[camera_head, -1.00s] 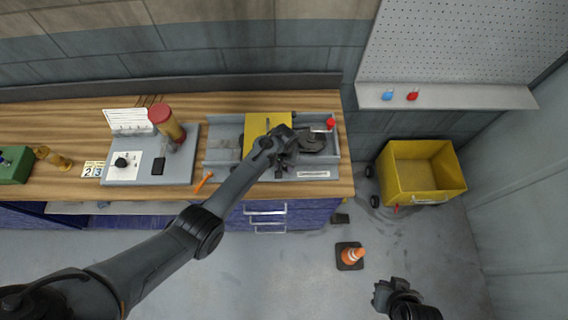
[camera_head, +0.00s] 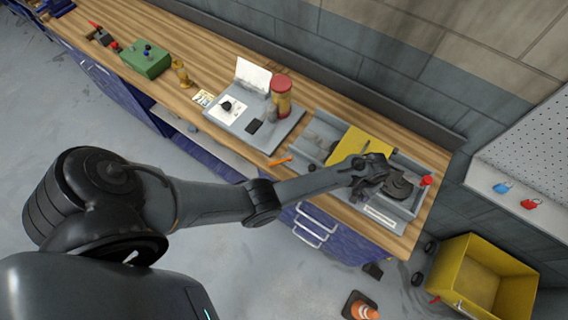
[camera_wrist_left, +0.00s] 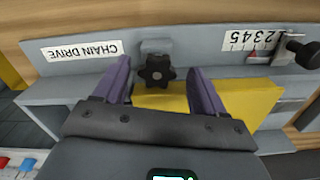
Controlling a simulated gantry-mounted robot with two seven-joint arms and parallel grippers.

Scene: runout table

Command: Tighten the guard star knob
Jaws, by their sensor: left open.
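The black star knob (camera_wrist_left: 157,70) sits on the grey rail of the chain drive unit, above the yellow guard (camera_wrist_left: 250,98), in the left wrist view. My left gripper (camera_wrist_left: 159,68) is open, with its two purple fingers on either side of the knob and visible gaps to it. In the head view my left gripper (camera_head: 372,178) is over the unit beside the yellow guard (camera_head: 358,146); the knob cannot be made out there. My right gripper is not in view.
A "CHAIN DRIVE" label (camera_wrist_left: 82,50), a number scale (camera_wrist_left: 253,38) and another black knob (camera_wrist_left: 303,50) are near the star knob. A red knob (camera_head: 426,180) stands at the unit's right end. A grey board (camera_head: 246,128) with a red-topped container (camera_head: 281,94) is to the left.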

